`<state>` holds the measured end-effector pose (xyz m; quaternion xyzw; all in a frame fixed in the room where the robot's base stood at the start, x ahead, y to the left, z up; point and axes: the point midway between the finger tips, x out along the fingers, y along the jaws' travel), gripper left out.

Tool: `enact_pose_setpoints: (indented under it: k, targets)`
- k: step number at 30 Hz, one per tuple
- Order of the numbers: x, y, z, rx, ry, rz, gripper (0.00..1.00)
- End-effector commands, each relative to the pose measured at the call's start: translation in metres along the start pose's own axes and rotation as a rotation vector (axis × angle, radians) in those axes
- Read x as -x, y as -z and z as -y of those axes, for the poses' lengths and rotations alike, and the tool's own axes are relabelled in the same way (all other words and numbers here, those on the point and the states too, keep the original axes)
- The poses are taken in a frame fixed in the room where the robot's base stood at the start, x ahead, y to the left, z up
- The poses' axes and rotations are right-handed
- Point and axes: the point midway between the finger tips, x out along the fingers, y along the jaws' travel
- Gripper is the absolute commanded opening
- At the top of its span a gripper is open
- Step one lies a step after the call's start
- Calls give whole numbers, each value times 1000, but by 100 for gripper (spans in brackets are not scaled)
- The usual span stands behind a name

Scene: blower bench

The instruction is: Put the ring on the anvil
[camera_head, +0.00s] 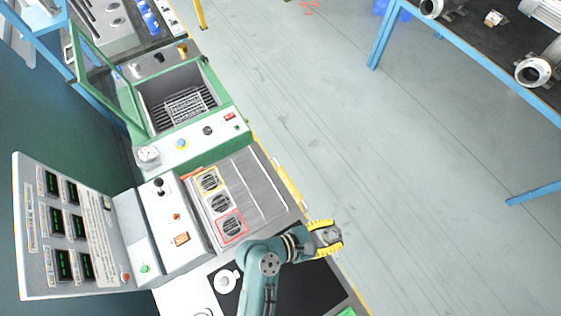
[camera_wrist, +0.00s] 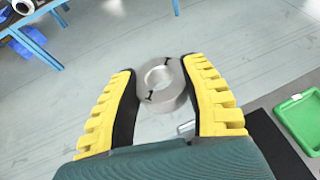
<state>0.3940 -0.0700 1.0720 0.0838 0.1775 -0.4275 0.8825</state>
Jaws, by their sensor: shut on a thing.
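My gripper (camera_head: 327,238) has yellow ribbed fingers and is shut on a grey metal ring. In the wrist view the ring (camera_wrist: 167,99) sits between the fingertips of my gripper (camera_wrist: 163,88), with its hole facing the camera and dark "1" marks on its face. In the head view the ring (camera_head: 329,237) shows small between the fingers. It is held out past the bench's right edge, with floor behind it. I cannot pick out the anvil for sure. A round white fitting (camera_head: 226,281) stands on the bench left of my arm.
A black mat (camera_head: 318,289) lies on the bench, partly hidden by my arm. A green tray (camera_wrist: 299,119) is beside it. A grey control panel (camera_head: 70,232) and a green-framed machine (camera_head: 185,103) line the bench. Open floor lies to the right.

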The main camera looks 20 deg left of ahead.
Motion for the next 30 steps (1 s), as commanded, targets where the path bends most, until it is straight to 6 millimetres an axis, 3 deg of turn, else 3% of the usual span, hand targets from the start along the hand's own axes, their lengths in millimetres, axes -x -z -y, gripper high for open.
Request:
enact_pose_setpoints:
  k: [10, 17, 25, 30]
  targets:
    - [4, -3, 0, 6, -14, 0, 5]
    - [44, 39, -6, 125, -293, -1, 5]
    - [114, 112, -19, 332, -795, -3, 5]
    - [150, 146, -30, 436, -1051, 6, 5]
